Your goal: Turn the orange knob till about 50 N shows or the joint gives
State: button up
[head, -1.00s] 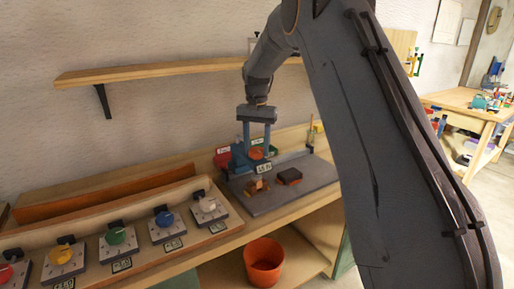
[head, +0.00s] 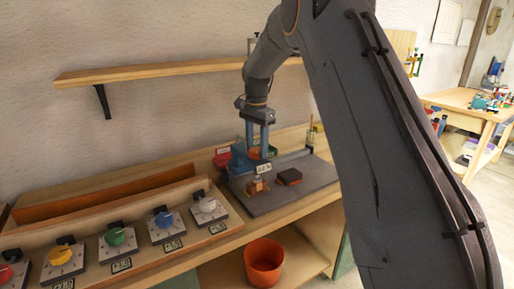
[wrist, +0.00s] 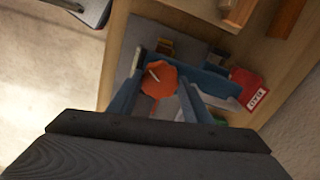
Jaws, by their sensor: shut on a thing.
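The orange knob (head: 254,153) sits on a blue device on the grey plate of the bench. It shows in the wrist view (wrist: 160,80) with a pale pointer mark on top. My gripper (head: 257,150) reaches down from above with its two blue fingers on either side of the knob and is shut on it. The fingers hide part of the knob in the head view. A small display (head: 263,168) stands in front of the knob; its digits are too small to read surely. A brown block-like joint piece (head: 258,186) lies before it.
An orange bucket (head: 264,262) is below. A shelf (head: 160,72) runs above.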

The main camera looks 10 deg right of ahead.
aim_at(257, 150)
jog(key=shift+w+r, duration=0.1)
jog(key=shift+r, duration=0.05)
jog(key=o, duration=1.1)
jog(key=shift+c, duration=0.2)
jog(key=shift+r+b, duration=1.2)
jog(key=shift+r, duration=2.65)
jog(key=s+f+n, duration=0.4)
jog(key=s+f, duration=0.1)
jog(key=s, duration=0.7)
jog(key=s+f+n, duration=0.4)
jog(key=s+f, duration=0.2)
jog(key=s, duration=0.6)
jog(key=s+f+n+t, duration=0.1)
jog(key=s+f+n, duration=0.3)
jog(key=s, duration=0.8)
notch_tip(257, 150, down, 2)
jog(key=shift+f, duration=0.1)
